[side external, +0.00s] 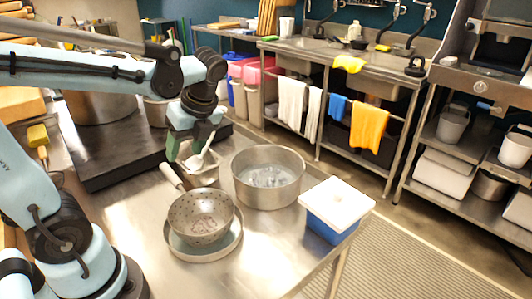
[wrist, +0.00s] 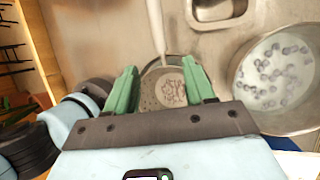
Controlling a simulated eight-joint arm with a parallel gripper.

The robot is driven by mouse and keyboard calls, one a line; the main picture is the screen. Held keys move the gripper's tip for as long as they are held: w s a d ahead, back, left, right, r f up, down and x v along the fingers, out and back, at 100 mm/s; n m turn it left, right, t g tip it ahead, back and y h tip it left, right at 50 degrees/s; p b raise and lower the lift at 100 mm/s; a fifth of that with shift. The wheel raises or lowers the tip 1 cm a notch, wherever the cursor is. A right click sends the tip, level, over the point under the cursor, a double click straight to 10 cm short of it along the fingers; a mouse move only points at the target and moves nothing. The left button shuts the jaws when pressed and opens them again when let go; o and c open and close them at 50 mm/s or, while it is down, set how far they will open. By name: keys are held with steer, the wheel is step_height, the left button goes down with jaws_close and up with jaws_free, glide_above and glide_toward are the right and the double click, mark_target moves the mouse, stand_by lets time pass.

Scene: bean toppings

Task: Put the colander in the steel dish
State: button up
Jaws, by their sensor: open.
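The perforated grey colander (side external: 201,214) rests in a shallow grey plate (side external: 233,245) at the front of the steel table. Its pale handle (side external: 171,175) points up and back. A wide round steel dish (side external: 268,192) stands to its right, holding liquid with small lumps; it also shows at right in the wrist view (wrist: 238,82). My gripper (side external: 192,152) is open above the table, behind the colander in the side view. In the wrist view, the colander (wrist: 149,94) appears beyond and between my open fingers (wrist: 163,76), partly hidden. I see nothing held.
A blue box with a white lid (side external: 336,197) stands right of the dish. A dark raised platform (side external: 110,165) with pots is behind left.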

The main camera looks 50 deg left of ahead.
steer(key=w+d+f+n+t+h, duration=0.1)
steer(key=d+n+t, duration=0.3)
steer(key=n, duration=0.5)
steer(key=w+d+f+n+t+h, duration=0.1)
steer(key=w+d+n+t+h, duration=0.1)
steer(key=d+n+t, duration=0.3)
steer(key=d+n+h, duration=0.1)
steer(key=n, duration=0.3)
